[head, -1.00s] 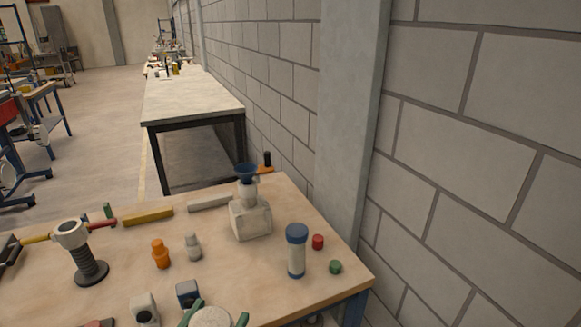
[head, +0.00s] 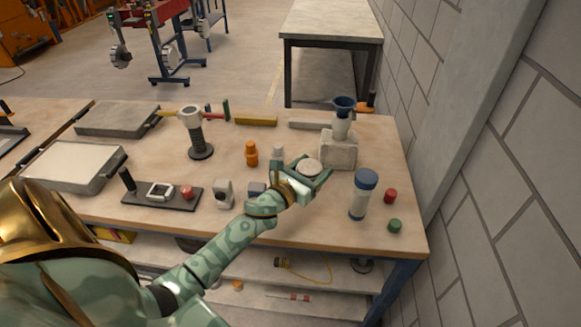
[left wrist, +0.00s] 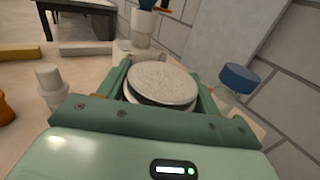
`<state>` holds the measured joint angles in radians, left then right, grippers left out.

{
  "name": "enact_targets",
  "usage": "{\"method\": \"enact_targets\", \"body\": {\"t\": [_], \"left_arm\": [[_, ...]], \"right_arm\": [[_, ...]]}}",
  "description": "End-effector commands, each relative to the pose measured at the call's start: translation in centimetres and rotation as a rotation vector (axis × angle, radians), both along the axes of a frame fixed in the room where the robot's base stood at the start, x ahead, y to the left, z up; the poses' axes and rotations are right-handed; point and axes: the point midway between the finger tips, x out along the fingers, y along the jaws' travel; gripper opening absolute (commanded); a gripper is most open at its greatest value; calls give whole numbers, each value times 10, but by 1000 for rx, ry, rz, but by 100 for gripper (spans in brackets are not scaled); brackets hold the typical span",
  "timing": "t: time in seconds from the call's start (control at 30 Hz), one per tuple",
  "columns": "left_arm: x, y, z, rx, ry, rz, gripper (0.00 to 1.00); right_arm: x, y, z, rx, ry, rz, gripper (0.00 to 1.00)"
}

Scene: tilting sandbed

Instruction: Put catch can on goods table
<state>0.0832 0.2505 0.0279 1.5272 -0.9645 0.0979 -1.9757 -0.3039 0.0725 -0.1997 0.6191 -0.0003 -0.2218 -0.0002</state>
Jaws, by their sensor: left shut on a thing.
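The catch can (head: 309,166) is round, with a flat, pale, speckled top. My left gripper (head: 311,175) is shut on it, with a green finger on each side. In the left wrist view the can (left wrist: 162,84) sits upright between the fingers and hides what is beneath it. In the head view it is over the wooden workbench (head: 300,222), just in front of the block with the blue funnel. I cannot tell its height above the bench. A grey-topped table (head: 330,20) with dark legs stands behind the bench; no label shows which table is the goods table. My right gripper is out of view.
The funnel block (head: 339,150) is just behind the can. A blue-capped bottle (head: 363,195) and red (head: 390,196) and green (head: 394,226) caps stand to its right. Orange (head: 251,154) and pale bottles are to its left. A block wall (head: 470,150) closes the right side.

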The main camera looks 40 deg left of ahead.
Motion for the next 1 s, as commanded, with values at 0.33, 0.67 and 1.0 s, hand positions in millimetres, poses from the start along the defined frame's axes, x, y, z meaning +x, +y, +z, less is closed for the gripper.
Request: {"method": "enact_targets", "body": {"t": [0.33,0.67,1.0], "left_arm": [[0,0,-63,-3,4,2,33],[0,0,-80,1,0,1,33],[-1,0,-84,1,2,1,86]], "right_arm": [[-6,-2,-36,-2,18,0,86],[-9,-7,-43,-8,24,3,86],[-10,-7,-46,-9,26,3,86]]}}
